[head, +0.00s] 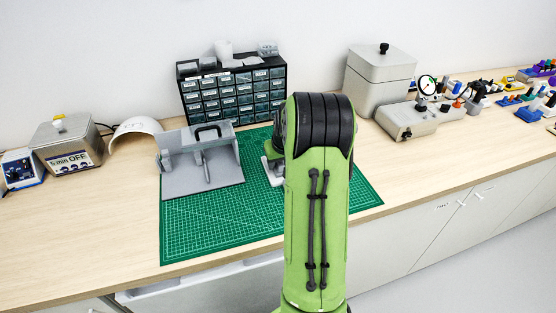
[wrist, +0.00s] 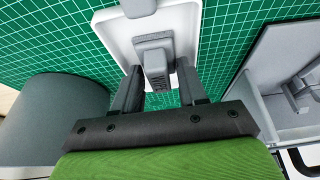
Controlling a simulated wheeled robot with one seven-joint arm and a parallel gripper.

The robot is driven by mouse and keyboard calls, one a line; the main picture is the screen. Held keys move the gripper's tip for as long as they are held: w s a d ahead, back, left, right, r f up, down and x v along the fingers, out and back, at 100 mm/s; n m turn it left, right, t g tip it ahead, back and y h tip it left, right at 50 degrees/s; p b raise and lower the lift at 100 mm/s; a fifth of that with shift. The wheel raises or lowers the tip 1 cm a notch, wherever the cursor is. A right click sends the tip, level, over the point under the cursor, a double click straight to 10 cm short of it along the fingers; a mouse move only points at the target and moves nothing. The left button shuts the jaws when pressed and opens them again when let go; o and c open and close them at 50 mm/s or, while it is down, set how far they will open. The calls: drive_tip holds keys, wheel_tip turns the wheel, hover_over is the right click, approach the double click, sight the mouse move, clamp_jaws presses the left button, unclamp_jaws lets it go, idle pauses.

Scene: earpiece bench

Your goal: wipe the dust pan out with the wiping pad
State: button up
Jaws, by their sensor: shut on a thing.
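My gripper (wrist: 160,85) is shut on a grey block, which I take to be the grip of the wiping pad (wrist: 155,62). Beyond the fingers lies a white shallow tray with a raised rim, seemingly the dust pan (wrist: 184,22), on the green mat. The pad is over the pan in the wrist view; whether they touch I cannot tell. A grey tab lies at the pan's far end. In the head view, only a pale edge of the pan (head: 268,172) shows left of my arm, and the arm hides the gripper and pad.
A grey open-fronted housing (head: 174,184) stands on the mat (head: 220,230) to the left; it also appears at the wrist view's right (wrist: 268,105). Behind are a drawer cabinet (head: 183,90) and a grey lidded box (head: 380,80). The front of the mat is clear.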

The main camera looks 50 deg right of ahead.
drive_tip(key=shift+s+a+b, duration=0.2)
drive_tip(key=shift+s+a, duration=0.05)
drive_tip(key=shift+s, duration=0.25)
drive_tip(key=shift+s+a+b, duration=0.15)
drive_tip(key=shift+s+a, duration=0.1)
drive_tip(key=shift+s, duration=0.2)
drive_tip(key=shift+w+d+p, duration=0.3)
drive_tip(key=shift+w+d, duration=0.05)
drive_tip(key=shift+w, duration=0.25)
drive_tip(key=shift+w+d+p, duration=0.3)
drive_tip(key=shift+w, duration=0.25)
drive_tip(key=shift+r, duration=0.1)
wheel_tip(320, 180, up, 8)
drive_tip(key=p, duration=0.6)
drive_tip(key=shift+r, duration=0.1)
drive_tip(key=shift+a, duration=0.1)
